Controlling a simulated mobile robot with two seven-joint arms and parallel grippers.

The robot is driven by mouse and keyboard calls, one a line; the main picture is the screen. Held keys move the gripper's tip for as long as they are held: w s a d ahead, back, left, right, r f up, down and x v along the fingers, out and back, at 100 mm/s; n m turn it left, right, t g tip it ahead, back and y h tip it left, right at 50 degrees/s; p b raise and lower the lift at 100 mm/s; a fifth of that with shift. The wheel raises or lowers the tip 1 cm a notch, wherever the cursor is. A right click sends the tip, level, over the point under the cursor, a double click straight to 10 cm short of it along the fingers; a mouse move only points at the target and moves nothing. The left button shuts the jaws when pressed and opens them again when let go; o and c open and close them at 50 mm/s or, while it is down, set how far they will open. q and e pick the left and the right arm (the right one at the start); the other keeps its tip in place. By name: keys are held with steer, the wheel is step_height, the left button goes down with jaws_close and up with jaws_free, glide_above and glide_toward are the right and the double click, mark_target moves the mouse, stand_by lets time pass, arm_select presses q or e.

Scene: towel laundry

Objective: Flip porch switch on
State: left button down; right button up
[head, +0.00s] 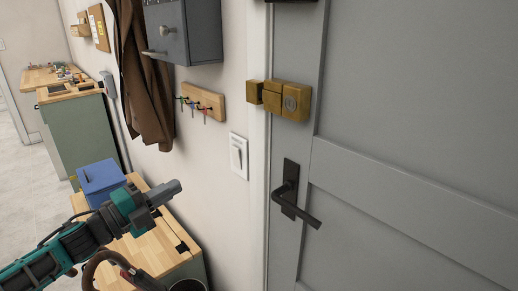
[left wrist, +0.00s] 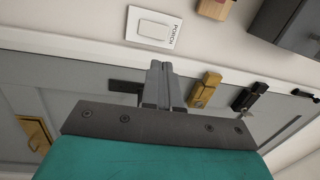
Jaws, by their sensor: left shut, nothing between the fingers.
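The porch switch (head: 238,156) is a white wall plate with a rocker, mounted on the wall just left of the door frame. In the left wrist view the plate (left wrist: 149,27) shows the word PORCH beside its rocker. I cannot tell which way the rocker is set. My left gripper (head: 173,189) is shut and empty, to the left of and lower than the switch in the head view. In the left wrist view its closed fingertips (left wrist: 160,66) point toward the plate, with a gap in the picture. My right gripper is not in view.
A grey door (head: 420,110) with a black lever handle (head: 300,205) and brass lock (head: 290,98) stands right of the switch. A key rack (head: 203,102) and grey wall box (head: 200,30) hang above left. A blue box (head: 100,180) sits on a wooden-topped cabinet (head: 150,255) below.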

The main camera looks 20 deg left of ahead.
mark_target(235, 149)
arm_select(q)
steer(key=shift+w+d+r+m+h, duration=0.35)
steer(key=shift+w+r+m+h, duration=0.3)
steer(key=shift+r+m, duration=0.15)
steer(key=x, duration=1.4)
steer(key=shift+f+p, duration=0.15)
steer(key=shift+p, duration=0.2)
steer(key=shift+a, duration=0.1)
